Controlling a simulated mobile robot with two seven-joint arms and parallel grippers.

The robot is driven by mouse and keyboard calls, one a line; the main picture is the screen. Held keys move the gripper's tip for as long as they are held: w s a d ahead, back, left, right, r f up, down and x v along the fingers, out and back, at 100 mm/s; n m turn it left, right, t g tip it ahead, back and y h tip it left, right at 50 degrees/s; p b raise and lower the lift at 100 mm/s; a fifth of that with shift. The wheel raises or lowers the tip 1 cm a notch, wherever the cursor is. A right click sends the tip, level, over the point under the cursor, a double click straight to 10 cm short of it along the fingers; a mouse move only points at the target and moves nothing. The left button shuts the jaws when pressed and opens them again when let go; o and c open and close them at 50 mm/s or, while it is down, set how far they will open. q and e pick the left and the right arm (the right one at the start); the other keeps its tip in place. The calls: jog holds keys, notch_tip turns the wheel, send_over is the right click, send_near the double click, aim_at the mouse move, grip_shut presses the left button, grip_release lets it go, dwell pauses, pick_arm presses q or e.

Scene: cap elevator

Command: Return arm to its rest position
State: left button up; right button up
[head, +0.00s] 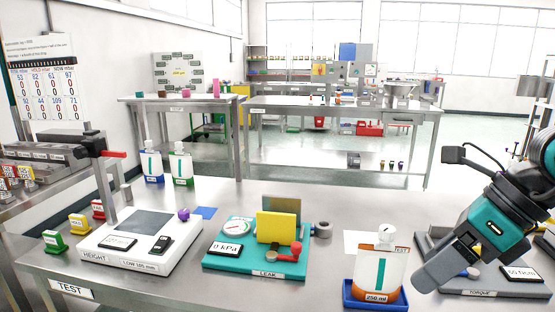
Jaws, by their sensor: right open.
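My right arm comes in from the right edge, with a teal and black wrist. My right gripper (430,276) is grey, points down and left, and hangs over the right part of the table, in front of the torque station (490,291). It is open, and I see nothing held in it. My left gripper is not in view.
The steel table (130,291) also bears a white height station (135,250) with a purple cap (183,214), and a teal leak station (235,262) with a yellow panel. Two bottles (152,165) (181,165) stand behind.

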jog(key=a+m+y, duration=0.7)
jog(key=a+y, duration=0.6)
jog(key=y, duration=0.1)
jog(key=w+d+f+m+t+h+p, duration=0.1)
jog(key=w+d+f+m+t+h, duration=0.2)
jog(key=f+m+t+h, duration=0.7)
jog(key=w+d+f+m+t+h, duration=0.1)
jog(key=w+d+f+m+t, duration=0.4)
jog(key=m, duration=1)
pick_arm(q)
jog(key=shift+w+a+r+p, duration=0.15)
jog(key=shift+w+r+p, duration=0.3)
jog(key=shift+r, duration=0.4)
pick_arm(e)
jog(key=s+f+m+g+h, duration=0.3)
jog(key=s+f+m, duration=0.2)
jog(key=s+f, duration=0.2)
jog(key=s+f+m+g+h, duration=0.3)
jog(key=s+f, duration=0.4)
jog(key=f, duration=0.5)
jog(key=shift+s+a+f+m+g+h, duration=0.3)
jog(key=shift+a+m+g+h, duration=0.1)
jog(key=shift+m, duration=0.5)
